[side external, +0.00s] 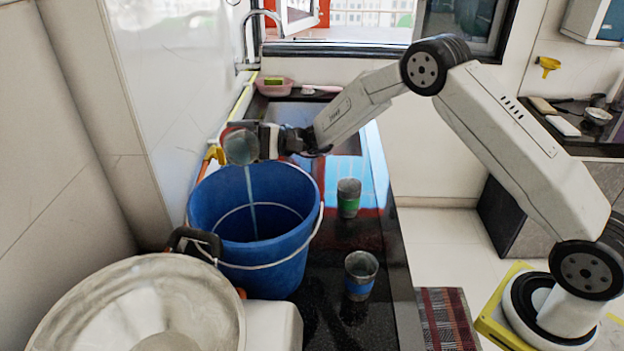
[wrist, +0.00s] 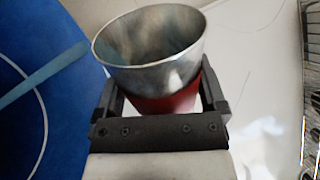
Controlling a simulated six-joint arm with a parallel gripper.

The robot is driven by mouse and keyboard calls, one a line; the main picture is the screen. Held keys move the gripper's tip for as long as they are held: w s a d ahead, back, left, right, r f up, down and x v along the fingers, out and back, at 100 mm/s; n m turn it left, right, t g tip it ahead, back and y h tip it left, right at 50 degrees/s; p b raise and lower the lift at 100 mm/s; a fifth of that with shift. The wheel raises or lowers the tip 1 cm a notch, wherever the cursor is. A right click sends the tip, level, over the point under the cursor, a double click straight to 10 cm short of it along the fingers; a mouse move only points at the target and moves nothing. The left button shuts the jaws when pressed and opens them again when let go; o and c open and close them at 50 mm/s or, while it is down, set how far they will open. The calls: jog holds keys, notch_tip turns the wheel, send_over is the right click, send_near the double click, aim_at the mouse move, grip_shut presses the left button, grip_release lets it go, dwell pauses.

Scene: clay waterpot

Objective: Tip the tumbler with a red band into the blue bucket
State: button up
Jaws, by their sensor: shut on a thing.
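The tumbler with a red band (wrist: 152,50) is held in my gripper (wrist: 160,88), whose fingers clasp it around the red band in the wrist view. In the side external view the tumbler (side external: 240,147) is tipped, its mouth facing the camera, above the blue bucket (side external: 215,204). A thin pale-blue stream runs from its rim down into the bucket. My gripper (side external: 262,141) is just above the bucket's far rim. The wrist view also shows the bucket's blue (wrist: 30,125) and the stream at the left. The bucket's bottom is hidden.
A tumbler with a green band (side external: 349,199) and one with a blue band (side external: 360,276) stand upright on the black counter right of the bucket. A large round pale lid-like object (side external: 130,310) is at front left. A tap (side external: 245,45) stands behind.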

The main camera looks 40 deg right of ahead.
jog(key=shift+s+r+n+g, duration=0.15)
jog(key=shift+r+n, duration=0.1)
jog(key=shift+n, duration=0.4)
jog(key=shift+s+r+n+g, duration=0.15)
jog(key=shift+r+n, duration=0.1)
jog(key=shift+n, duration=0.4)
jog(key=shift+w+r, duration=0.1)
dwell(0.3)
jog(key=shift+w+r+m, duration=0.2)
jog(key=shift+r+m, duration=0.8)
jog(key=shift+m, duration=0.1)
jog(key=shift+m+t, duration=0.4)
jog(key=shift+t, duration=0.1)
jog(key=shift+w+f+m+t, duration=0.15)
jog(key=shift+m+t, duration=0.15)
jog(key=shift+m, duration=0.8)
jog(key=shift+m, duration=0.5)
jog(key=shift+r+m+t+h, duration=0.3)
jog(key=shift+r+m+h, duration=0.15)
jog(key=shift+m, duration=0.55)
